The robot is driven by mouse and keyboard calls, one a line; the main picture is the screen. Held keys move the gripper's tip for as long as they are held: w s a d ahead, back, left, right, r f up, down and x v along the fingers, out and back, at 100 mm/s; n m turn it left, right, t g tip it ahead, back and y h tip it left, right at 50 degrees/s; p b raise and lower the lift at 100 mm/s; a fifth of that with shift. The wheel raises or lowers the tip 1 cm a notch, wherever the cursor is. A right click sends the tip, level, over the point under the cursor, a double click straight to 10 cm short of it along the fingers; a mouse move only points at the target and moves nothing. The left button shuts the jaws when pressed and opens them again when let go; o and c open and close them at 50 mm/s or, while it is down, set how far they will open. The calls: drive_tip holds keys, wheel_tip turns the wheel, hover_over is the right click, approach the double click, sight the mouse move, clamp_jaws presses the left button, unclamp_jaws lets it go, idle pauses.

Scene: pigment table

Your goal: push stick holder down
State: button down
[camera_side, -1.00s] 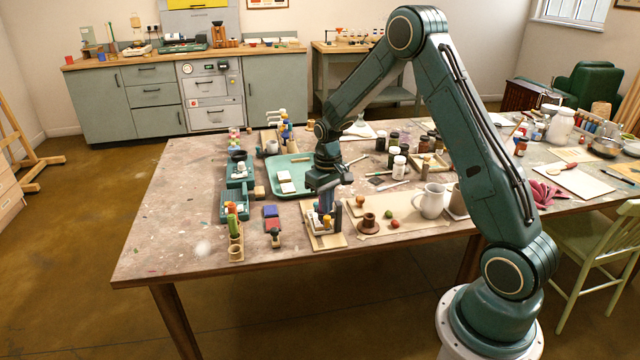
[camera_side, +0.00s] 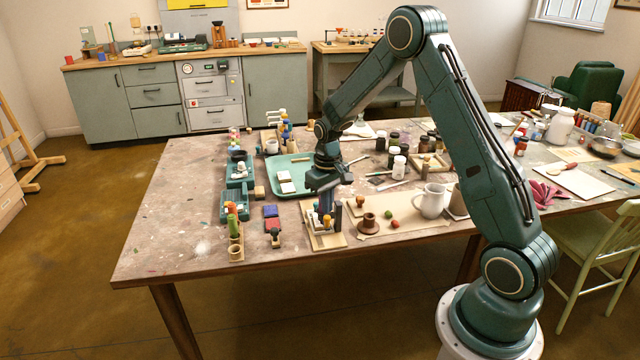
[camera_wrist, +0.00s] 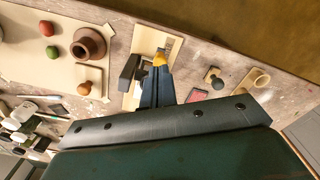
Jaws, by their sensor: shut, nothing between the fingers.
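My gripper (camera_side: 326,208) points down over a small pale wooden stand (camera_side: 336,241) near the table's front edge. Its blue fingers are shut and empty. The stand bears small white and grey parts and a dark upright piece; I take it to be the stick holder's stand. In the wrist view the stand (camera_wrist: 140,44) lies beyond my fingers, with a yellow-orange part (camera_wrist: 160,58) right at the fingertips and a dark block at its left. My fingers hide most of the holder, so I cannot tell whether they touch it or how low it sits.
Right of the stand are a brown spool-shaped pot (camera_side: 369,223), red and green balls and a white jug (camera_side: 432,201) on a beige sheet. To the left are red and blue pads (camera_side: 271,217), a stamp and a wooden cup (camera_side: 236,252). A green tray (camera_side: 301,165) lies behind.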

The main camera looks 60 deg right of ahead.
sight(327, 217)
drive_tip(key=shift+f, duration=1.2)
idle(0.6)
idle(0.4)
drive_tip(key=shift+r, duration=3.55)
drive_tip(key=shift+r, duration=0.1)
drive_tip(key=s+a+r+n+t, duration=0.1)
drive_tip(key=s+a+r, duration=0.4)
drive_tip(key=r, duration=0.3)
drive_tip(key=s+a+r+t, duration=0.2)
drive_tip(key=s+a+r, duration=0.35)
drive_tip(key=r, duration=0.25)
drive_tip(key=s+a+r+n+t, duration=0.1)
drive_tip(key=s+a, duration=0.2)
drive_tip(key=s, duration=0.4)
drive_tip(key=s+a+r+n+t, duration=0.1)
drive_tip(key=s+a+r, duration=0.1)
drive_tip(key=s, duration=0.5)
drive_tip(key=shift+s+a+t, duration=0.15)
drive_tip(key=shift+a+t, duration=0.15)
drive_tip(key=shift+a, duration=0.5)
